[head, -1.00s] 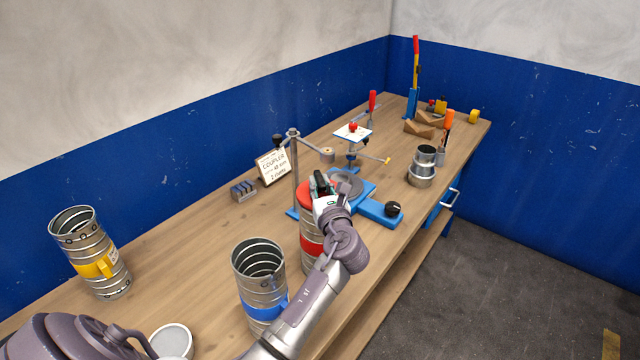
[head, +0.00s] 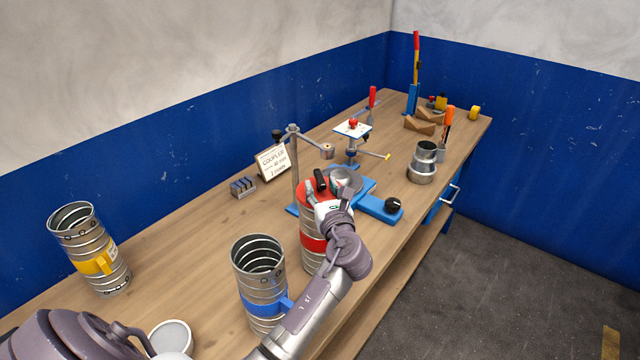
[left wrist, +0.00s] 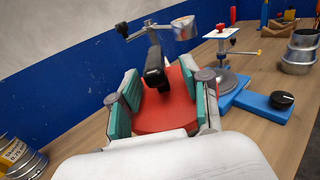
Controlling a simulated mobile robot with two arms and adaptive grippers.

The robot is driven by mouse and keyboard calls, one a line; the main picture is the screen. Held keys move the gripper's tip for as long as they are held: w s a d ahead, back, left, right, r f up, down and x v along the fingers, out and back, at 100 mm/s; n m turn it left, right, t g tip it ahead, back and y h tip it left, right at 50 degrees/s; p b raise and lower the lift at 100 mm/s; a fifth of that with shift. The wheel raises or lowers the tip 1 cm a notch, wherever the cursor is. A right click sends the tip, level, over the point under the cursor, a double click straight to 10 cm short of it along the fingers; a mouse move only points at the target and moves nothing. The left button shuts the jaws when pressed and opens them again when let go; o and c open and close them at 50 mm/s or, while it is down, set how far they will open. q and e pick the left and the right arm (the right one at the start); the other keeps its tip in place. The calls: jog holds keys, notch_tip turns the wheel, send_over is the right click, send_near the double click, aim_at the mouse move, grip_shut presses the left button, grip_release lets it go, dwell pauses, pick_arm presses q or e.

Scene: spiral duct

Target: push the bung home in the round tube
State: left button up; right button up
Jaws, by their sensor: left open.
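The red bung (head: 314,187) with its black upright handle (head: 320,180) sits at the top of the round metal tube with a red band (head: 313,244), which stands upright on the bench. In the left wrist view the red bung (left wrist: 166,108) fills the middle and its black handle (left wrist: 155,68) rises from it. My left gripper (left wrist: 160,103) is open, its teal pads apart on either side of the handle, and it grips nothing. In the head view my left gripper (head: 328,199) is at the near side of the bung. How deep the bung sits I cannot tell. My right gripper is not in view.
A blue-banded tube (head: 260,285) and a yellow-banded tube (head: 92,250) stand to the left. A blue-based stand (head: 365,195) with a post and arm is close behind the bung. A coupler sign (head: 273,163) and a metal coupler (head: 423,165) are farther off.

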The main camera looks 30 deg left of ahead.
pick_arm(q)
jog(key=v, duration=1)
jog(key=shift+s, duration=0.15)
jog(key=shift+d, duration=0.1)
